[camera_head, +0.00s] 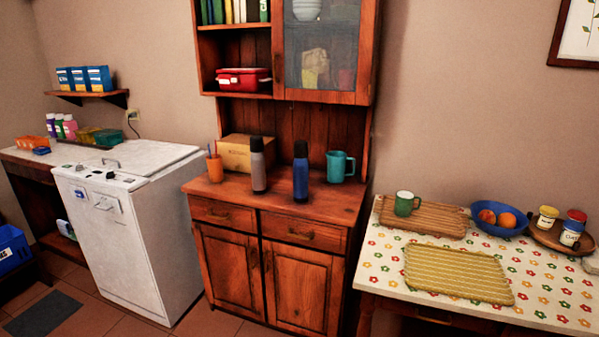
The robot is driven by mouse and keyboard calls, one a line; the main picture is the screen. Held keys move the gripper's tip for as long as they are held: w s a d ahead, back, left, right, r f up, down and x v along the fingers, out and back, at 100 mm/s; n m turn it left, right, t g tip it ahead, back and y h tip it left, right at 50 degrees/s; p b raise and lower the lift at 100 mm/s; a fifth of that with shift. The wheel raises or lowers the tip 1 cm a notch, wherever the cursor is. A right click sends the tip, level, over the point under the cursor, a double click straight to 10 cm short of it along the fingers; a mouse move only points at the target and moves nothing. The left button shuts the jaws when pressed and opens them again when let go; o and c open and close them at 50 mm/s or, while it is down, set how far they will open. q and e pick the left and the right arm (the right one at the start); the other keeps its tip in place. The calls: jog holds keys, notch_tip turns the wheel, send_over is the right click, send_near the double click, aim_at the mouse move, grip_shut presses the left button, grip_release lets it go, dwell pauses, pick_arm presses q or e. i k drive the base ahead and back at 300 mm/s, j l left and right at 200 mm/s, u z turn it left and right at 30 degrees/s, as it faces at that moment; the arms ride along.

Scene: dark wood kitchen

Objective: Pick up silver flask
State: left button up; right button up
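The silver flask (258,166) stands upright on the top of the wooden cabinet (325,197). It has a grey body and a dark cap. A blue flask (300,173) with a dark cap stands upright to its right, a short gap away. An orange cup (215,168) with something sticking out of it stands to its left. A cardboard box (237,153) is close behind it and partly covered by it. Neither of my grippers shows in the head view.
A teal pitcher (340,166) stands right of the blue flask. A white appliance (125,230) is left of the cabinet. A table with a flowered cloth (380,262) is at the right, holding a green mug (405,203) and a blue bowl (480,225). Tiled floor shows in front.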

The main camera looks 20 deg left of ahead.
aim_at(257, 163)
jog(key=i+j, duration=0.4)
jog(key=j, duration=0.15)
jog(key=i+j, duration=0.35)
jog(key=j, duration=0.2)
